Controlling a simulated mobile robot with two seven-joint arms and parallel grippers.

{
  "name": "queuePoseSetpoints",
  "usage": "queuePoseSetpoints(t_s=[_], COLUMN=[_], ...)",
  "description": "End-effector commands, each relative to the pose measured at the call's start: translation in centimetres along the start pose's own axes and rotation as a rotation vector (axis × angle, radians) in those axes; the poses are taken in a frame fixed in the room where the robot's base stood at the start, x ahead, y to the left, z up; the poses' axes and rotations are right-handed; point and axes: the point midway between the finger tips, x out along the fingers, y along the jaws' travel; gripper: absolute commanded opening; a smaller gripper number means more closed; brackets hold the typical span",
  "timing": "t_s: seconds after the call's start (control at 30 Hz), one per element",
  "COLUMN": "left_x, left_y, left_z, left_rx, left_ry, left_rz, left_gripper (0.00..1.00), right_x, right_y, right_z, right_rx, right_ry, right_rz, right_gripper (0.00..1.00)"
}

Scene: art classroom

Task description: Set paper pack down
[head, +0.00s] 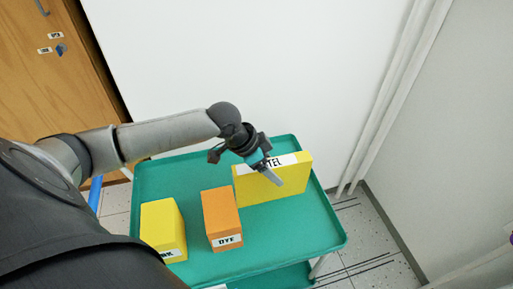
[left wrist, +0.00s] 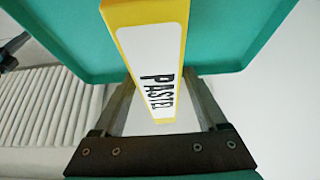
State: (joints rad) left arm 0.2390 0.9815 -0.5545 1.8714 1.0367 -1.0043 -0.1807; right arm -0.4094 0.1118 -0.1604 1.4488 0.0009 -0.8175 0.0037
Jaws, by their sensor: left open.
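The yellow paper pack (head: 295,178), with a white label on its top edge ending in "TEL", stands upright on the green cart top (head: 165,180) at its right rear. In the left wrist view the pack (left wrist: 118,14) shows its label reading "PASTEL". My left gripper (head: 268,168) is open around the upper part of the pack. One finger shows in front of it; the other is hidden behind it in the head view. In the left wrist view the fingers of my left gripper (left wrist: 163,90) lie on either side of the pack, with a gap at the right one. My right gripper is not in view.
An orange box (head: 220,213) labelled "DYE" stands left of the pack. A yellow box (head: 160,222) stands further left. The cart has a raised rim. A white wall is behind it, and a wooden door (head: 45,75) is at far left. Cart top at front right is clear.

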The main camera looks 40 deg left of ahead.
Motion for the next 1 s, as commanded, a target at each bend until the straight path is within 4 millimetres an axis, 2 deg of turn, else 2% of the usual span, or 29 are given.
queuePoseSetpoints(t_s=[0.1, 0.7, 1.0], left_x=[-1.5, -7.6, -8.9], left_y=[-0.1, -0.1, 0.0], left_z=[-0.1, 0.0, -0.1], left_rx=[0.000, 0.000, 0.000], left_ry=[0.000, 0.000, 0.002], left_rz=[-0.001, -0.001, 0.001], left_gripper=[0.75, 0.75, 0.75], right_x=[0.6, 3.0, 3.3], right_y=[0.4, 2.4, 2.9], right_z=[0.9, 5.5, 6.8], right_rx=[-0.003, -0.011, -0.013], right_ry=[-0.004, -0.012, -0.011], right_rz=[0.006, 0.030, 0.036], right_gripper=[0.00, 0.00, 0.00])
